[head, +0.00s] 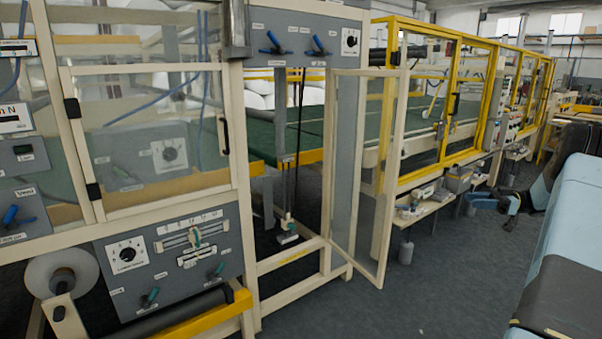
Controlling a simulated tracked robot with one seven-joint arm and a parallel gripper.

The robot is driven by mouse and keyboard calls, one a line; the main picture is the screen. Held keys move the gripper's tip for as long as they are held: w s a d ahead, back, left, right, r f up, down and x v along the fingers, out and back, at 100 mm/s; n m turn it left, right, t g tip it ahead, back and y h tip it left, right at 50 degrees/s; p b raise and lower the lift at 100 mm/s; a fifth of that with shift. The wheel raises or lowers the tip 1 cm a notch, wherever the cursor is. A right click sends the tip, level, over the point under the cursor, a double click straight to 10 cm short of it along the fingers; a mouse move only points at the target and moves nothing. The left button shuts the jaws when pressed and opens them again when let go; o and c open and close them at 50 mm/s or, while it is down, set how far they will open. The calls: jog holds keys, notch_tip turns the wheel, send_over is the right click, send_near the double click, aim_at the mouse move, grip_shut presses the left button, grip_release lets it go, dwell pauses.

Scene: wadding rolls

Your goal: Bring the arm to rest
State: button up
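My arm (541,186) shows at the right edge, dark with light blue parts, beside the large light blue body part that I take to be mine. It is bent, and its end points left. My gripper (476,203) is small and dark at the end of the arm, above the grey floor in this view. Its fingers are too small and dark to tell whether they are open or shut. I see nothing clearly held in it.
A cream-framed machine with grey control panels (172,256) fills the left. A clear-paned door (346,150) stands open toward the aisle. A yellow-framed enclosure (448,125) runs back to the right. The grey floor (430,290) between machine and body is clear.

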jog(key=w+a+r+m+t+h, duration=0.1)
jog(key=w+a+r+t+h, duration=0.2)
jog(key=w+a+r+t, duration=0.4)
jog(key=w+a+r+m+t+h, duration=0.25)
jog(key=w+a+r, duration=0.2)
jog(key=r, duration=0.45)
jog(key=s+a+r+m+t+h, duration=0.2)
jog(key=a+r+m+t+h, duration=0.1)
jog(key=r+h, duration=0.25)
jog(key=s+a+r+m+t+h, duration=0.2)
jog(key=a+r+m+h, duration=0.15)
jog(key=r, duration=0.35)
jog(key=s+a+f+m+g+h, duration=0.1)
jog(key=s+a+m+g+h, duration=0.15)
jog(key=s, duration=0.65)
jog(key=s+a+m+g+h, duration=0.1)
jog(key=s+m+h, duration=0.25)
jog(key=s, duration=0.55)
jog(key=s+a+f+g, duration=0.2)
jog(key=s+a+f, duration=0.1)
jog(key=s, duration=0.6)
jog(key=s+a+f+g+y, duration=0.1)
jog(key=s+a+f, duration=0.3)
jog(key=s, duration=0.5)
jog(key=s+a+f+m+g+y, duration=0.1)
jog(key=s+a+f+g, duration=0.2)
jog(key=s+f, duration=0.4)
jog(key=shift+s+a+g, duration=0.25)
jog(key=shift+s+g, duration=0.35)
jog(key=shift+s, duration=0.6)
